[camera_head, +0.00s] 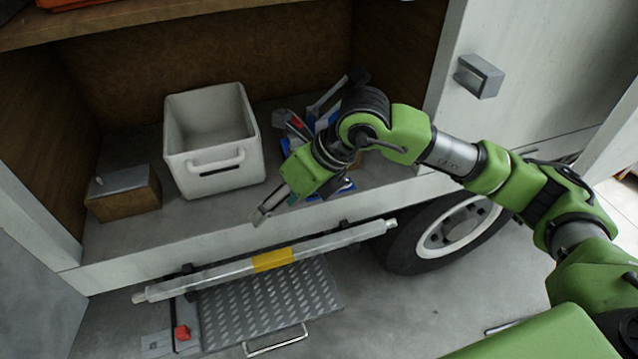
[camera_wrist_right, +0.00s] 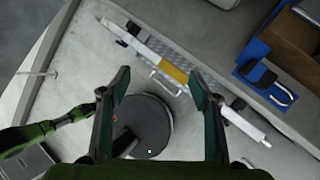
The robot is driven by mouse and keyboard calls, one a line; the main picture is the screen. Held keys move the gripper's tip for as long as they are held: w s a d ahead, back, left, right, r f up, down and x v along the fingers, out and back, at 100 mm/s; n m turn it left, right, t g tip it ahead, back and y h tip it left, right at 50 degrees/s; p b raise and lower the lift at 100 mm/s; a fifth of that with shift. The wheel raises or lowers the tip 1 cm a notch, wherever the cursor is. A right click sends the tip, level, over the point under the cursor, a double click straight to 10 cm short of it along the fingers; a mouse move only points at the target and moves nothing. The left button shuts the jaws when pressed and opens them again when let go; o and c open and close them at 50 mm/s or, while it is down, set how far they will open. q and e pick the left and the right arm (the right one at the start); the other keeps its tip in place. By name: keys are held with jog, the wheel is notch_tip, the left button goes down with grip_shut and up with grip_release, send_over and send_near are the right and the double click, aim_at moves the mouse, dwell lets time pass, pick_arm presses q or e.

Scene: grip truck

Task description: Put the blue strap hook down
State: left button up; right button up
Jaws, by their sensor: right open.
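A blue strap with a dark metal hook, which looks like the blue strap hook (camera_wrist_right: 265,76), lies on the grey shelf in the right wrist view, apart from my fingers. In the head view, blue pieces on the shelf are mostly hidden behind my right arm. My right gripper (camera_head: 275,205) is over the shelf's front edge, pointing down and to the left. The right wrist view shows its two fingers (camera_wrist_right: 160,95) spread with nothing between them. My left gripper does not show in the head view.
A white bin (camera_head: 213,140) with a handle and a brown box (camera_head: 124,193) stand on the shelf (camera_head: 225,222). A bar with a yellow band (camera_head: 272,260) runs below the shelf, above a metal step plate (camera_head: 265,305). A wheel (camera_head: 450,225) is at right. Bare shelf lies before the bin.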

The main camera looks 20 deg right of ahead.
jog(key=w+d+r+m+t+h, duration=0.1)
jog(key=w+d+r+m+h, duration=0.15)
jog(key=d, duration=0.35)
jog(key=w+d+r+m+h, duration=0.2)
jog(key=d+m+h, duration=0.1)
jog(key=d, duration=0.2)
jog(key=x, duration=0.2)
jog(key=p+x, duration=0.1)
jog(key=x, duration=0.2)
jog(key=p+x, duration=0.1)
jog(key=x, duration=0.2)
jog(key=shift+w+d+f, duration=0.1)
jog(key=shift+d+f, duration=0.05)
jog(key=shift+d, duration=0.15)
jog(key=shift+w+a+f+p, duration=0.1)
jog(key=shift+w+f+p, duration=0.1)
jog(key=shift+f+p, duration=0.3)
jog(key=p+x, duration=0.1)
jog(key=x, duration=0.2)
jog(key=shift+w+a+f, duration=0.1)
jog(key=shift+w+f, duration=0.1)
jog(key=shift+f, duration=0.1)
jog(key=shift+w+f, duration=0.15)
jog(key=shift+f, duration=0.15)
jog(key=c, duration=1.4)
jog(key=shift+o, duration=0.2)
jog(key=shift+r, duration=0.1)
